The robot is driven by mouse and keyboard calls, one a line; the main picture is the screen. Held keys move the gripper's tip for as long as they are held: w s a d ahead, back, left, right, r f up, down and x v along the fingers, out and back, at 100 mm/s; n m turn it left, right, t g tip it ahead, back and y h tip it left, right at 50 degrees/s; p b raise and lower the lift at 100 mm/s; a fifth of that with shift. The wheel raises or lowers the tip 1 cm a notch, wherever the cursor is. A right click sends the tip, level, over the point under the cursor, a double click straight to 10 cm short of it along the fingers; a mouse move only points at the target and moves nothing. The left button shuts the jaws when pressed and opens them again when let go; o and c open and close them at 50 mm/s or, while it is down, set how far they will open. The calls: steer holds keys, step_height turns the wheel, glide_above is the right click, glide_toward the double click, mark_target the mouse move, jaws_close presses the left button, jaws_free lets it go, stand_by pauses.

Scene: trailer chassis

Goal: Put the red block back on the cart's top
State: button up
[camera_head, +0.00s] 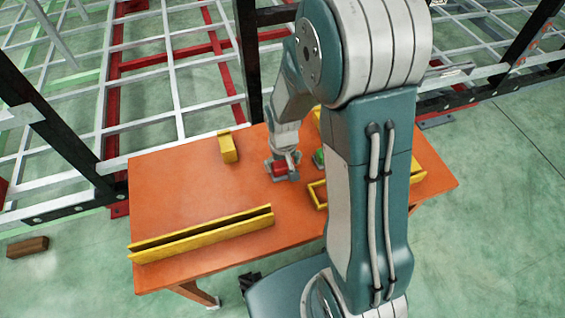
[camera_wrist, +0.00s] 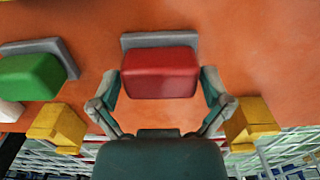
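The red block (camera_head: 279,168) is at the orange cart top (camera_head: 180,185), right of its middle-left part in the head view. In the wrist view the red block (camera_wrist: 160,73) lies in front of a grey flat piece (camera_wrist: 150,40). My gripper (camera_wrist: 160,85) has one finger at each side of the block. Both pads are very close to its sides; whether they touch cannot be made out. In the head view my gripper (camera_head: 283,165) is low over the cart. Whether the block rests on the top or hangs just above it is unclear.
A green block (camera_wrist: 30,76) lies left in the wrist view. On the cart stand a yellow block (camera_head: 228,148), a long yellow trough (camera_head: 200,238) and a yellow frame (camera_head: 318,195). A brown block (camera_head: 27,247) lies on the floor. The chassis (camera_head: 225,60) stands behind.

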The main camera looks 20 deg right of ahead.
mark_target(283, 162)
steer(key=r, duration=1)
steer(key=shift+w+d+r, duration=0.1)
steer(key=shift+w+r, duration=0.1)
steer(key=s+r+t, duration=0.5)
steer(key=s+r, duration=0.9)
steer(key=r, duration=0.2)
steer(key=shift+s+t, duration=0.3)
stand_by(0.5)
